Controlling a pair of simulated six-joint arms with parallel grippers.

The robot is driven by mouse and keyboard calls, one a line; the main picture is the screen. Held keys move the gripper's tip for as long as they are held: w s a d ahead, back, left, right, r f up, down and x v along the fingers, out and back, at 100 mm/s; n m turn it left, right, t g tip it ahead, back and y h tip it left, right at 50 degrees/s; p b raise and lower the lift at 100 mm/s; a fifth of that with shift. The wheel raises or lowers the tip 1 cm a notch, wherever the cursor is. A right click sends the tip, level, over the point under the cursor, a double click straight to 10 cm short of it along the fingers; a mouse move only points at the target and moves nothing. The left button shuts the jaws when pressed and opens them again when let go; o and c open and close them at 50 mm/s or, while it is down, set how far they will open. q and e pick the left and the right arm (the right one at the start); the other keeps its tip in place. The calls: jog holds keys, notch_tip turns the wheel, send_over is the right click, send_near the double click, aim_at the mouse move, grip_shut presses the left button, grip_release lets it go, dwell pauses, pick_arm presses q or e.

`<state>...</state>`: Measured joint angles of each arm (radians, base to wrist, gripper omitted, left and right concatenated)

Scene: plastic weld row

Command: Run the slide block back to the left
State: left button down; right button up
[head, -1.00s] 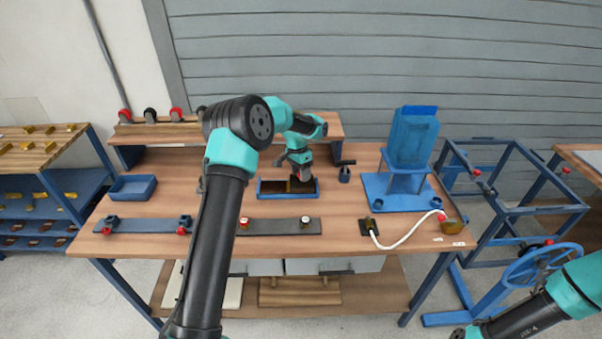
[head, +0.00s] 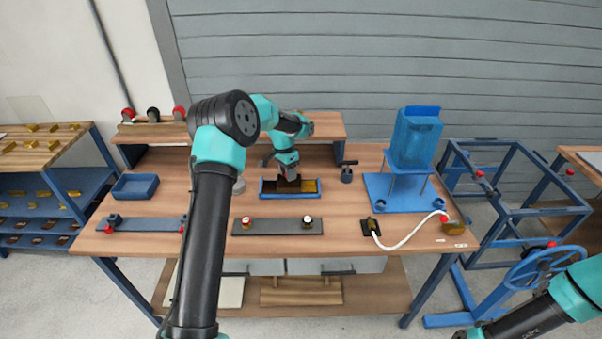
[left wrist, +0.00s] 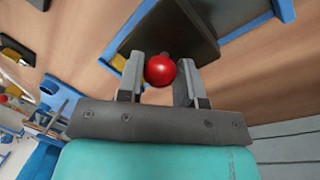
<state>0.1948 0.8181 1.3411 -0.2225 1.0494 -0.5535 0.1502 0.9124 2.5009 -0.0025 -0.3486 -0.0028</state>
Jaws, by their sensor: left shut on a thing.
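The blue-rimmed slide tray (head: 264,194) lies on the bench in the head view. My left gripper (head: 288,172) reaches down into it near the middle, and its jaws are shut on the slide block. In the left wrist view, a red ball knob (left wrist: 160,70) sits between the two fingers (left wrist: 158,85), on top of the dark slide block (left wrist: 168,35). Brown-gold tray floor shows to the right of the block in the head view. The gripper hides part of the block. My right arm shows at lower right, but its gripper is not in view.
A blue bin (head: 134,186) stands left of the tray. A dark strip with knobs (head: 278,226) lies in front of it. A blue hopper stand (head: 412,140) and a white hose (head: 408,236) are at right. Bare bench top lies between tray and strip.

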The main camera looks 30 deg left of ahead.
pick_arm(q)
jog(key=s+a, duration=0.2)
jog(key=a, duration=0.3)
jog(key=shift+s+a, duration=0.1)
jog(key=shift+s, duration=0.3)
jog(key=c, duration=0.8)
grip_release()
jog(key=shift+a, duration=0.1)
jog(key=shift+r, duration=0.15)
jog(key=shift+r, duration=0.3)
jog(key=a+r, duration=0.1)
jog(key=r, duration=0.4)
jog(key=w+a+r, duration=0.1)
jog(key=r, duration=0.5)
jog(key=a+r, duration=0.1)
jog(key=r, duration=0.4)
jog(key=shift+w+r, duration=0.15)
jog(key=shift+w, duration=0.1)
jog(key=shift+d, duration=0.1)
